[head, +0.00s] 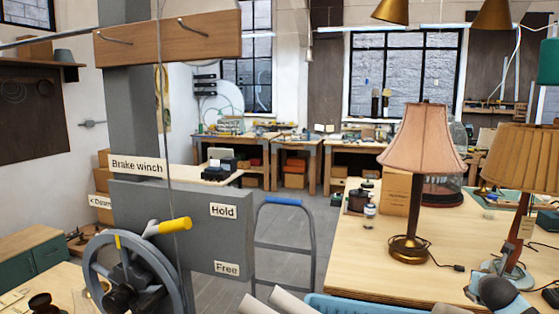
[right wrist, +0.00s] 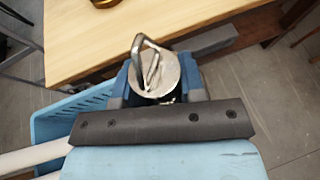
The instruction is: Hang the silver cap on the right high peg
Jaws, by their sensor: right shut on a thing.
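The silver cap (right wrist: 158,78) is a round metal piece with a bent metal loop standing on it. It shows in the right wrist view, between the blue-grey fingers of my right gripper (right wrist: 158,92), which is shut on it near the wooden table's edge. In the head view, a wooden board (head: 150,42) on the grey column carries two bare metal pegs, a left one (head: 112,37) and a right one (head: 192,28).
Below the board are the brake winch panel (head: 150,230), a handwheel (head: 130,275) and a vertical cable. A light-blue crate (right wrist: 62,128) and white rolls (right wrist: 30,162) lie left of the gripper in the wrist view. The table (head: 370,262) holds a pink-shaded lamp (head: 420,140).

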